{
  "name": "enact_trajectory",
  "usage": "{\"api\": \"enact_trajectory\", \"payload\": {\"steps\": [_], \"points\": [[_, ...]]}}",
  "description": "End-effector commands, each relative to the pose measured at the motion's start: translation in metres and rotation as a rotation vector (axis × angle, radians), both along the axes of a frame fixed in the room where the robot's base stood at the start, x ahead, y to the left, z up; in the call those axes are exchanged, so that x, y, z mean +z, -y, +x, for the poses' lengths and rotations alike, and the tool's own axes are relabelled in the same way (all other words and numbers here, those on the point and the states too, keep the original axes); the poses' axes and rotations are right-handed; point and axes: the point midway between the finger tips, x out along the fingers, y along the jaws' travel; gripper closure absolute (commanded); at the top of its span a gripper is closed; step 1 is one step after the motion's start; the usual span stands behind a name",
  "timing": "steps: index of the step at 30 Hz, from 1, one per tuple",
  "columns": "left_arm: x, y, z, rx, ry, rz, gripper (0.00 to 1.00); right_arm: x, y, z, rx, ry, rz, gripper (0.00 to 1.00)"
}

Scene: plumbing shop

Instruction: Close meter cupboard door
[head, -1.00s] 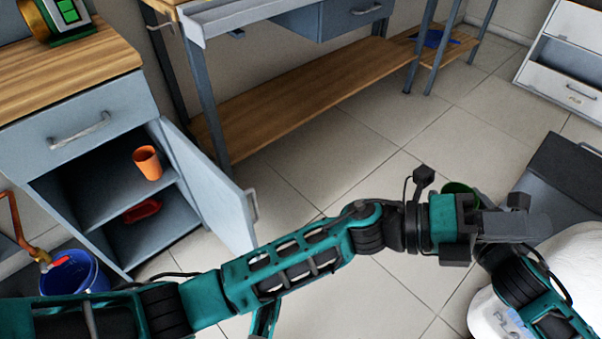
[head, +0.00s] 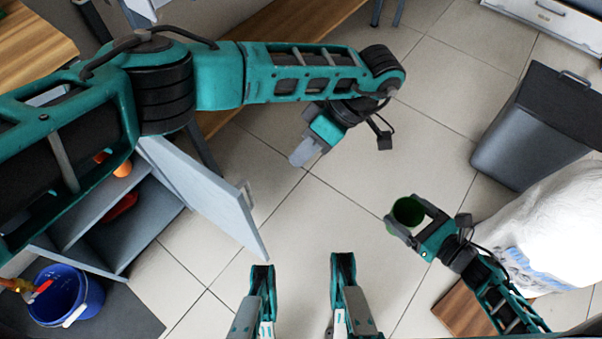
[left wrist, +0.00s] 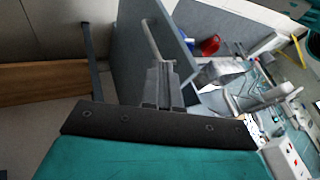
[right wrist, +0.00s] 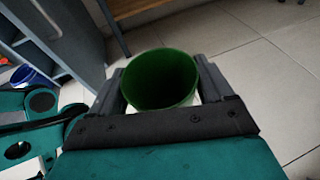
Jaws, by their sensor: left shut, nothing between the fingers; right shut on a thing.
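The grey meter cupboard door (head: 200,192) stands open in the head view, with its handle (head: 247,193) near the free edge. Inside the cupboard, an orange cup (head: 122,169) and a red item (head: 120,206) are partly hidden by my left arm. My left gripper (head: 301,156) is shut and empty, right of the door and apart from it. The left wrist view shows the door (left wrist: 130,68) and its handle (left wrist: 152,44) beyond the fingers. My right gripper (head: 410,222) is shut on a green cup (head: 407,212), which also shows in the right wrist view (right wrist: 160,84).
A blue bucket (head: 62,294) stands left of the door. A dark bin (head: 525,130) and a white sack (head: 555,225) stand at the right. A workbench with a wooden lower shelf (head: 300,25) is behind my left arm.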

Motion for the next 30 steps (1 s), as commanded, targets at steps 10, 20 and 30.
{"api": "enact_trajectory", "payload": {"steps": [10,20,30], "points": [[-0.028,-0.028,-0.001,-0.006,0.013,0.032,1.0,-0.005,0.0,-0.003,0.005,0.001,0.0,0.49],[-0.077,-0.068,-0.017,-0.008,0.012,0.029,1.0,-0.008,0.0,-0.003,0.005,0.001,0.0,0.49],[-0.076,-0.084,-0.042,-0.006,0.014,0.028,1.0,-0.002,0.0,-0.003,0.004,0.001,0.0,0.49]]}}
